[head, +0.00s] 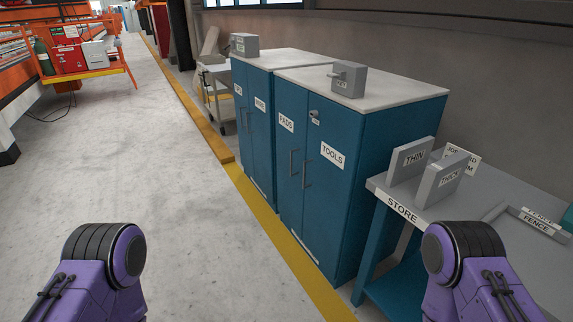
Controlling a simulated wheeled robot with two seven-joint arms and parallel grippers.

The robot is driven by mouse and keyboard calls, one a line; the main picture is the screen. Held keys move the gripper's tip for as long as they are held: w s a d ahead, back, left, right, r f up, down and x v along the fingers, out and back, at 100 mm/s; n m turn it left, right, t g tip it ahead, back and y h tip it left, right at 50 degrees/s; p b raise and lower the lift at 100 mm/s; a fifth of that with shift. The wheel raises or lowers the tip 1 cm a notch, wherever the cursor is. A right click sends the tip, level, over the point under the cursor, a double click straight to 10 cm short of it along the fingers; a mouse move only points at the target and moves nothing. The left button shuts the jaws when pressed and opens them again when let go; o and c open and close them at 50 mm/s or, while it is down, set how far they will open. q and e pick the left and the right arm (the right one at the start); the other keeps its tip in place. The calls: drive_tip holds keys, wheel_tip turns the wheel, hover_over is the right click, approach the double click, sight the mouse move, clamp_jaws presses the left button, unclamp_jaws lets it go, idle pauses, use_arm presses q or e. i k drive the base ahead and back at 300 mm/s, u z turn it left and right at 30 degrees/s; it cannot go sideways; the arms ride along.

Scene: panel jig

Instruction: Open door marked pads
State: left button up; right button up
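The door marked PADS (285,185) is the left door of the nearer blue cabinet. It looks closed, with its white label (286,122) near the top. A slim vertical handle (292,162) runs along its right edge, close to the handle (306,174) of the door marked TOOLS (328,200). Neither gripper is in view. Only purple links of my two arms show at the bottom left and bottom right, well apart from the cabinet.
A second blue cabinet (254,140) stands just beyond, its doors closed. A lock (314,113) sits on the TOOLS door. The STORE table (402,209), holding THIN (412,157) and THICK (448,178) panels, stands at right. Floor left of the yellow line (275,230) is clear.

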sight(292, 100)
drive_tip(key=u, duration=0.1)
drive_tip(key=k, duration=0.35)
drive_tip(key=u, duration=0.75)
drive_tip(key=i, duration=0.95)
drive_tip(key=z, duration=1.3)
drive_tip(key=i, duration=0.8)
drive_tip(key=z, duration=0.8)
